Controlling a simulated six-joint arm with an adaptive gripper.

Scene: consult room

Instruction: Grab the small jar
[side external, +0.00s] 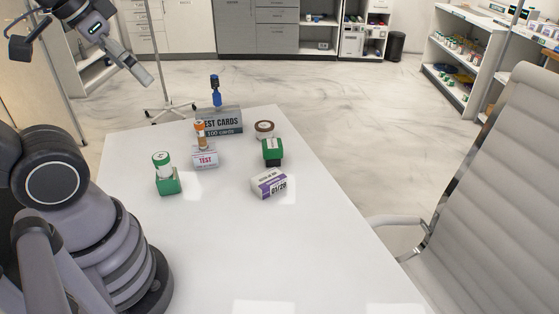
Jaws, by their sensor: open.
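What looks like the small jar (264,130), short and round with a brown top, stands toward the far right part of the white table. A green block-like item (272,151) with a dark lower part stands just in front of it and may hide a little of its base. My gripper (143,76) is at the upper left, high above the table's far left end and well away from the jar. It is open, and nothing shows between its fingers.
The white table (220,245) also holds a grey test cards box (219,121) with a blue item (216,91), a white test box (205,160) by an orange-capped vial (200,134), a green-capped vial (162,166) on a green block (168,185), and a purple-white box (269,183). The front is clear.

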